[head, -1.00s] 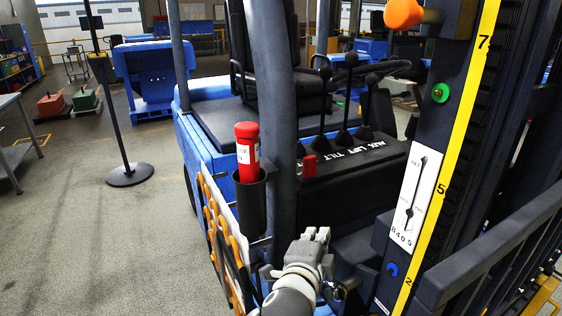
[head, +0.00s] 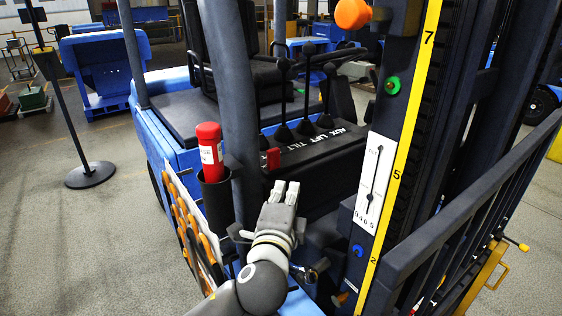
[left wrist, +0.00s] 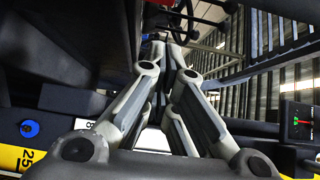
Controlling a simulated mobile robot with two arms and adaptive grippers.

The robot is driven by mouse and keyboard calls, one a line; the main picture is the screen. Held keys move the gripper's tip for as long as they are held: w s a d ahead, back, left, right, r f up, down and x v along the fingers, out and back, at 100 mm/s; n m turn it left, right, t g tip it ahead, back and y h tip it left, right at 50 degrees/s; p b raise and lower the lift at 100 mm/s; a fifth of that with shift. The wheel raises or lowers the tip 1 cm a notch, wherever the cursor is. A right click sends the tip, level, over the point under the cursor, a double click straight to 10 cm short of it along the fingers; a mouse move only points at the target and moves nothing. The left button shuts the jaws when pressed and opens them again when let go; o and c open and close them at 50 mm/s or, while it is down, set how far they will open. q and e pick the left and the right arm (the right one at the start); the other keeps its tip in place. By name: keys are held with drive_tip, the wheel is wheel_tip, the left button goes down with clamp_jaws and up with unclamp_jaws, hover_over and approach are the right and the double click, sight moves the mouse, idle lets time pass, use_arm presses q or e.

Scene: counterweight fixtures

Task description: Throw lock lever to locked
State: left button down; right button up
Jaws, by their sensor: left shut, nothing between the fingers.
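My left gripper (head: 284,192) is shut and empty in front of the blue forklift, below the lever console. In the left wrist view its fingers (left wrist: 164,66) point away from the camera, with nothing between them. I cannot tell which part is the lock lever. A bar with a yellow end (head: 522,247) shows at lower right beside a yellow bracket (head: 493,268). A small orange-tipped handle (head: 340,299) sits low by the mast, and an orange knob (head: 352,14) is high on it. None touches the gripper. My right gripper is not in view.
The mast (head: 399,150) with its yellow scale and the dark slatted guard (head: 470,205) stand right of the gripper. A red cylinder (head: 209,150) in a black holder and a dark post (head: 231,100) stand left. Black levers (head: 325,95) rise behind.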

sight(273, 159)
use_arm(q)
drive_tip(key=w+a+p, duration=0.1)
drive_tip(key=w+p, duration=0.2)
drive_tip(key=w, duration=0.8)
drive_tip(key=shift+w+p, duration=0.35)
drive_tip(key=shift+p, duration=0.05)
